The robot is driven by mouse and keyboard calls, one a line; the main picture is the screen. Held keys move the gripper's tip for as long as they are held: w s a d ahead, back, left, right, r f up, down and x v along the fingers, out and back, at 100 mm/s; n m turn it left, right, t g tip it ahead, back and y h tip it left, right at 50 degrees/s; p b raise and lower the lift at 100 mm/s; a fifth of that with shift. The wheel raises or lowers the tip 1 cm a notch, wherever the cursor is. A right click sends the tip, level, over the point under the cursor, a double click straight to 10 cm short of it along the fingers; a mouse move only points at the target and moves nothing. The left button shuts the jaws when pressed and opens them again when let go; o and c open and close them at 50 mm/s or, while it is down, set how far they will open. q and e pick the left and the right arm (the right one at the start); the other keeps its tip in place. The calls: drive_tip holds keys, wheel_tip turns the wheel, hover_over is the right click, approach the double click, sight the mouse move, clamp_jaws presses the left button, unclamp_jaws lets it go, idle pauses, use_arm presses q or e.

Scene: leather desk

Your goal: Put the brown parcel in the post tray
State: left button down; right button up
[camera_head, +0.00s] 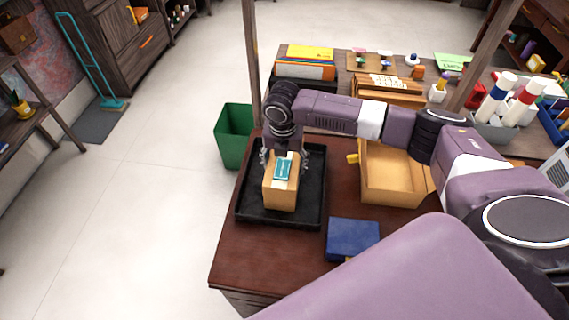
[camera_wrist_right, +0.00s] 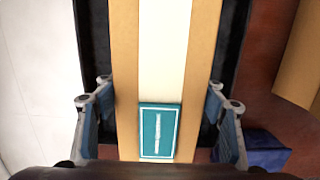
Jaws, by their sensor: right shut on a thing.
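The brown parcel (camera_head: 281,200) is a box with a pale strip and a teal label on top. It is over the black post tray (camera_head: 312,208), within its rim. I cannot tell whether its underside touches the tray floor. My right gripper (camera_head: 281,161) reaches down at the parcel's far end and is shut on it. In the right wrist view the parcel (camera_wrist_right: 126,55) runs up the middle between the two fingers of my right gripper (camera_wrist_right: 160,112), with black tray walls (camera_wrist_right: 92,35) on both sides. My left gripper is not in view.
A blue box (camera_head: 353,239) lies right of the tray on the dark red desk (camera_head: 262,255). An open cardboard box (camera_head: 393,180) stands behind it. A green bin (camera_head: 233,135) is on the floor at the left. Folders and stationery fill the back.

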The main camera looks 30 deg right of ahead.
drive_tip(key=o, duration=1.5)
drive_tip(key=shift+f, duration=0.1)
drive_tip(key=r, duration=0.4)
drive_tip(key=r+b, duration=0.1)
drive_tip(key=r, duration=0.3)
drive_tip(key=s+a+r, duration=0.1)
drive_tip(key=r, duration=0.3)
drive_tip(key=shift+r, duration=0.15)
